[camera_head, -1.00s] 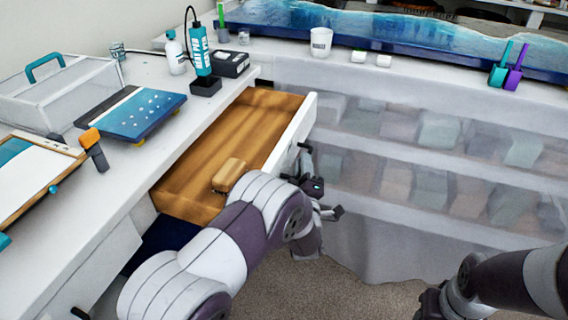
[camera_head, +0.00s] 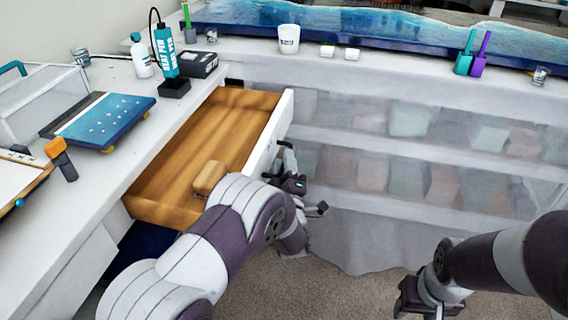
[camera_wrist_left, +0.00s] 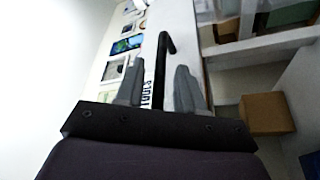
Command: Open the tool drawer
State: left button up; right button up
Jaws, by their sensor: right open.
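The tool drawer (camera_head: 200,150) stands pulled out from under the bench, its wooden inside in plain sight. Its white front has a dark bar handle (camera_head: 287,157). My left gripper (camera_head: 306,197) is beside the drawer front, just below the handle. In the left wrist view, its two grey fingers (camera_wrist_left: 158,88) are apart, with the black handle (camera_wrist_left: 165,45) showing between them; contact cannot be told. Lettering on the drawer front shows behind the fingers. My right gripper (camera_head: 425,303) is open and empty at the lower right, above the floor.
A tan block-like object (camera_head: 209,178) lies in the drawer, partly near my left arm. Sheeted shelves (camera_head: 420,150) stand behind; carpet (camera_head: 345,290) is clear between my arms.

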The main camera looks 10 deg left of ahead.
pick_arm(q)
jog(key=p+v, duration=0.1)
jog(key=v, duration=1.1)
jog(key=shift+s+d, duration=0.15)
jog(key=shift+s, duration=0.15)
